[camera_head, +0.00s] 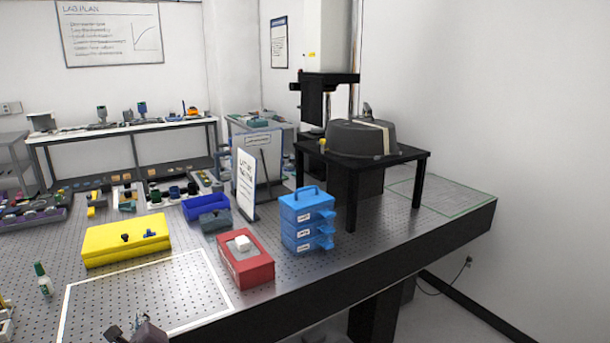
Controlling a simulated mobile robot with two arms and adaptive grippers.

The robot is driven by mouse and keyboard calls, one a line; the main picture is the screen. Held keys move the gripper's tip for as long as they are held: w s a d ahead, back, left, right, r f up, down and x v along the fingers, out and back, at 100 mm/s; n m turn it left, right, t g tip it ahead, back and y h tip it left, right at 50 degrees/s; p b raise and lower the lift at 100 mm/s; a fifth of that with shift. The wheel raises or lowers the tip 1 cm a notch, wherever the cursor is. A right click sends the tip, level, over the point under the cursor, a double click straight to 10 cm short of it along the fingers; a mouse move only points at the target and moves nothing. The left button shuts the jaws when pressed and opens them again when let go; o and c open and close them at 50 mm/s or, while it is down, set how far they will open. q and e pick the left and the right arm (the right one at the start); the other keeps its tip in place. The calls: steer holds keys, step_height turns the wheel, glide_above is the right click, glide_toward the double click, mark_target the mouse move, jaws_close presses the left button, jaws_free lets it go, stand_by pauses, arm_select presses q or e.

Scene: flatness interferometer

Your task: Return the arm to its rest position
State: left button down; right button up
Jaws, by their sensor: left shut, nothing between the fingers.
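My left gripper (134,329) shows at the bottom edge, left of the middle, and most of it is cut off by the frame. It is shut and empty. It appears over the near part of a white rectangular outline (67,298) on the perforated optical table (330,270). Nothing is seen touching its fingers. My right gripper is not in view.
A red box (247,268) with a white piece on top, a yellow box (125,240) and blue drawers (306,220) stand beyond the gripper. A small bottle (43,279) stands left. A black stand (410,155) carries a grey case (350,139). The outlined area looks mostly clear.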

arm_select(q)
steer(key=s+d+f+n+g+h, duration=0.2)
steer(key=s+d+f+n, duration=0.35)
steer(key=s, duration=0.35)
steer(key=s+d+f+n+g+h, duration=0.2)
steer(key=s+d+f+n+g, duration=0.1)
steer(key=s+d+f+n, duration=0.4)
steer(key=s+d+n+g+h, duration=0.2)
steer(key=s+d+n, duration=0.2)
steer(key=s, duration=0.7)
steer(key=s+d+n+g+h, duration=0.2)
steer(key=s+d+n, duration=0.15)
steer(key=s, duration=0.85)
step_height(320, 180, down, 31)
steer(key=g+b, duration=0.1)
steer(key=b, duration=0.4)
steer(key=s+a+f+g+b, duration=0.1)
steer(key=s+a+f+b, duration=0.2)
steer(key=s+f, duration=1.5)
step_height(320, 180, down, 4)
steer(key=shift+s+r+g+b, duration=0.1)
steer(key=shift+s+g+b, duration=0.15)
steer(key=shift+b, duration=0.75)
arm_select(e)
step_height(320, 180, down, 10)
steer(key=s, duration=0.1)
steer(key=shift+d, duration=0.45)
arm_select(q)
steer(key=shift+a, duration=0.1)
